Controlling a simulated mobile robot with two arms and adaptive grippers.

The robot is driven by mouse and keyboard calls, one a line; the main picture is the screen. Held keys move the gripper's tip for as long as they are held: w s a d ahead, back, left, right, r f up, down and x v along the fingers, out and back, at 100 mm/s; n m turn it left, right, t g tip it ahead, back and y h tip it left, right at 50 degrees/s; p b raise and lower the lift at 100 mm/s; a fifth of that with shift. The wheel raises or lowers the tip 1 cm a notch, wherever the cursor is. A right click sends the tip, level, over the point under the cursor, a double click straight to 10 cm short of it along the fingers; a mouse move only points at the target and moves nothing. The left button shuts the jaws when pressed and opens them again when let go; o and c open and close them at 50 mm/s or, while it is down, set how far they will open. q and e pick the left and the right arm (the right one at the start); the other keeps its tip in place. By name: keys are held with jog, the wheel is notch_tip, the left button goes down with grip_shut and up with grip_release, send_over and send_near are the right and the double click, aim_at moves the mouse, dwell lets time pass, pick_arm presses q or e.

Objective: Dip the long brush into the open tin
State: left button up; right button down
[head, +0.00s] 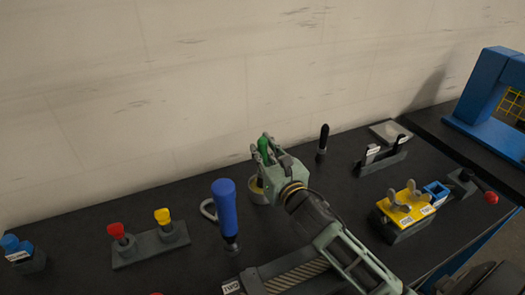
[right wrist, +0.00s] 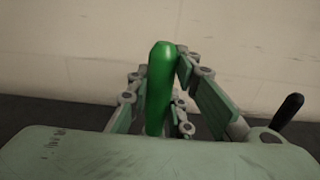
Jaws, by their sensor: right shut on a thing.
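My right gripper (head: 272,160) is shut on the green handle of the brush (head: 263,147). The handle stands close to upright between the fingers, and it also shows in the right wrist view (right wrist: 159,85). The open tin (head: 257,196) is a small pale round can with some yellow at its top, standing on the dark table. The gripper is right over and in front of it and covers part of it. The brush's lower end is hidden, so I cannot tell whether it is inside the tin. My left gripper is not in view.
A blue-handled tool (head: 226,210) stands upright left of the tin, beside a grey metal loop (head: 208,211). A black-handled tool (head: 322,141) stands behind on the right. A block with red and yellow knobs (head: 150,245) is at left. A yellow-topped block (head: 406,207) is at right.

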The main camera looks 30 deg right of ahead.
aim_at(263, 138)
jog(key=shift+f+b, duration=0.35)
jog(key=shift+f, duration=0.2)
dwell(0.7)
notch_tip(263, 138, up, 7)
jog(key=p, duration=0.7)
jog(key=shift+r+p, duration=0.1)
jog(key=shift+p, duration=0.25)
dwell(0.5)
